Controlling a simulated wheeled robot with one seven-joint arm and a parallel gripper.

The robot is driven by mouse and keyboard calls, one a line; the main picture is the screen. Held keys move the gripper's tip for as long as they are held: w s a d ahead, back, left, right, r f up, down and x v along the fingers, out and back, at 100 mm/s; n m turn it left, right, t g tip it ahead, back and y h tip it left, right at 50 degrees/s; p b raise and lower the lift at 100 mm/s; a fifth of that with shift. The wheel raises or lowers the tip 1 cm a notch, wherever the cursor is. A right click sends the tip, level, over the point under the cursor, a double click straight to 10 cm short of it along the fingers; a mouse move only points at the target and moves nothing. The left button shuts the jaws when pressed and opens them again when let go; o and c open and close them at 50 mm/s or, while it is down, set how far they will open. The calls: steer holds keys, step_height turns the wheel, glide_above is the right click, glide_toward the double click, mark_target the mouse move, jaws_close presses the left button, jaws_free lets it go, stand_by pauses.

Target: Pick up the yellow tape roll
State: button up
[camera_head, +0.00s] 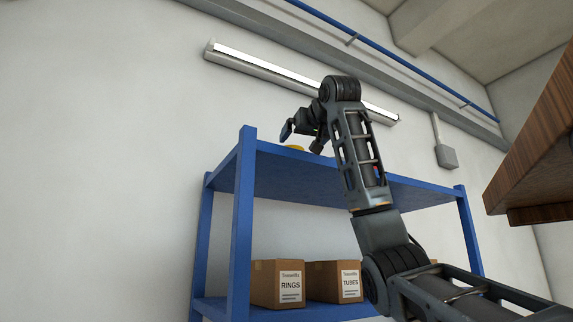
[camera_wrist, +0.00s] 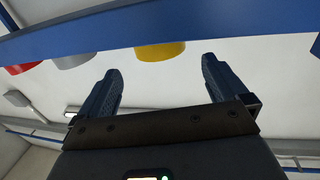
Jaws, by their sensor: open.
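The yellow tape roll (camera_head: 295,147) shows as a small strip on the blue shelf's upper board in the head view. In the wrist view, the yellow tape roll (camera_wrist: 160,51) appears upside down against the blue shelf edge, which hides part of it. My gripper (camera_head: 301,139) is above the upper board by the roll in the head view. In the wrist view, my gripper (camera_wrist: 160,64) is open and empty, its two fingers apart, with the roll ahead between the fingertip directions. I cannot tell the exact gap to the roll.
A grey roll (camera_wrist: 73,62) and a red roll (camera_wrist: 22,68) sit left of the yellow one. The blue shelf (camera_head: 245,200) holds cardboard boxes (camera_head: 277,284) below. A wooden board (camera_head: 535,150) juts in at right. A lamp (camera_head: 300,80) is on the wall.

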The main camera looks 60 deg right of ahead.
mark_target(295, 147)
steer(key=p+x, duration=0.1)
steer(key=x, duration=0.2)
steer(key=p+x, duration=0.2)
steer(key=x, duration=0.2)
steer(key=shift+r, duration=0.2)
steer(key=shift+w+d+f+p, duration=0.15)
steer(key=shift+w+d+p, duration=0.15)
steer(key=shift+w, duration=0.05)
steer(key=shift+c, duration=0.5)
steer(key=c, duration=0.8)
steer(key=shift+c, duration=0.2)
